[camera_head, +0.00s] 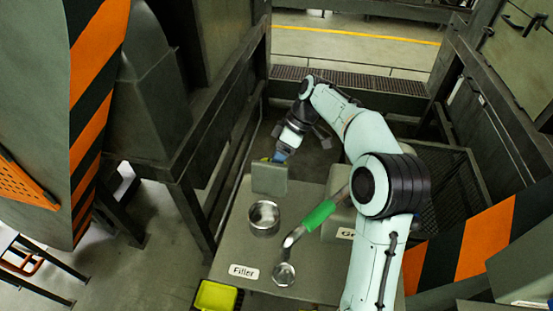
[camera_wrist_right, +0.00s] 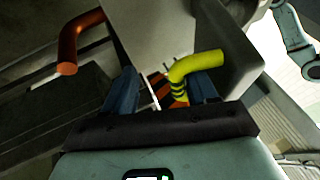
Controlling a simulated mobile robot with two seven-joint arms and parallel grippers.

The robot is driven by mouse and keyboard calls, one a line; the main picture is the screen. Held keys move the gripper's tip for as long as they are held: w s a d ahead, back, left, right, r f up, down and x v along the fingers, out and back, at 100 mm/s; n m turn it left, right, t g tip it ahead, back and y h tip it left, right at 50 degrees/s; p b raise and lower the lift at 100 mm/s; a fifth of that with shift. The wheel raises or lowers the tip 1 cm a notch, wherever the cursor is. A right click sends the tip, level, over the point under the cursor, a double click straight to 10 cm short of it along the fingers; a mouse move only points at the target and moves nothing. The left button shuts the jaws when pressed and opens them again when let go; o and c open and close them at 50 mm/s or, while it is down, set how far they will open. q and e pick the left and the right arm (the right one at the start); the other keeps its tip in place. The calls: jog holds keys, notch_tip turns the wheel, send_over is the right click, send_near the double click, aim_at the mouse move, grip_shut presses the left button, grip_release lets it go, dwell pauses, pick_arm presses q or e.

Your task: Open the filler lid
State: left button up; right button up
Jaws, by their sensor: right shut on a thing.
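The filler is a machine top marked by a "Filler" label (camera_head: 244,271). Its round metal opening (camera_head: 264,218) is uncovered. The grey filler lid (camera_head: 270,179) stands raised behind the opening. My right gripper (camera_head: 281,156) is at the lid's top edge in the head view. In the right wrist view my right gripper (camera_wrist_right: 162,92) has its blue fingers shut on a curved yellow handle (camera_wrist_right: 197,66). A grey panel (camera_wrist_right: 185,25), likely the lid, is just beyond the handle. My left gripper is in neither view.
A green-handled lever (camera_head: 318,215) and a round metal part (camera_head: 284,274) lie right of the opening. A partly hidden label (camera_head: 345,233) is behind my right arm. A yellow bin (camera_head: 215,296) is at the front. An orange handle (camera_wrist_right: 75,42) is left in the wrist view.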

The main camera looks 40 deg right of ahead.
jog(key=shift+d+r, duration=0.15)
jog(key=shift+d, duration=0.25)
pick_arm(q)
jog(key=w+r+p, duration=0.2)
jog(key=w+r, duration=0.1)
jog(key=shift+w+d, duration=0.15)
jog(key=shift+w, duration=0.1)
pick_arm(e)
jog(key=v, duration=1.2)
jog(key=shift+r, duration=0.45)
jog(key=shift+a, duration=0.1)
jog(key=shift+s, duration=0.15)
